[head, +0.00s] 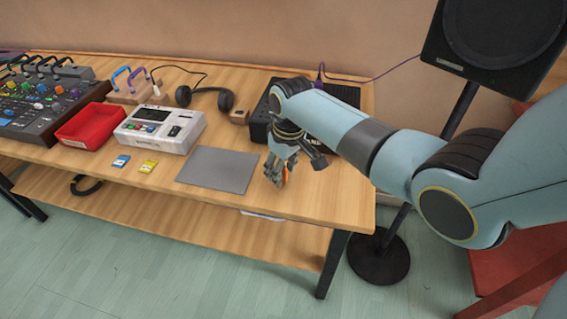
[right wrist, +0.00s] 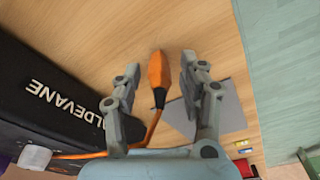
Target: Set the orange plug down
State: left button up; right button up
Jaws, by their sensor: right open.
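The orange plug (right wrist: 157,72) with its dark collar shows in the right wrist view between the two fingers of my right gripper (right wrist: 161,70). There is a gap on each side of it, so the fingers do not grip it. The plug appears to lie on the bare wood of the table. Its orange cable (right wrist: 152,130) runs back toward the black amplifier box. In the head view my right gripper (head: 276,170) is low over the table near its front right, and only a bit of orange (head: 286,176) shows there. My left gripper is out of view.
A grey mat (head: 218,170) lies just left of my right gripper. Farther left are blue (head: 121,161) and yellow (head: 149,166) cards, a white device (head: 160,128), a red tray (head: 84,126) and headphones (head: 205,97).

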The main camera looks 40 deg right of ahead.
notch_tip(320, 180, up, 12)
jog(key=s+p, duration=0.1)
jog(key=shift+s, duration=0.2)
jog(key=shift+d, duration=0.1)
dwell(0.3)
jog(key=shift+s, duration=0.1)
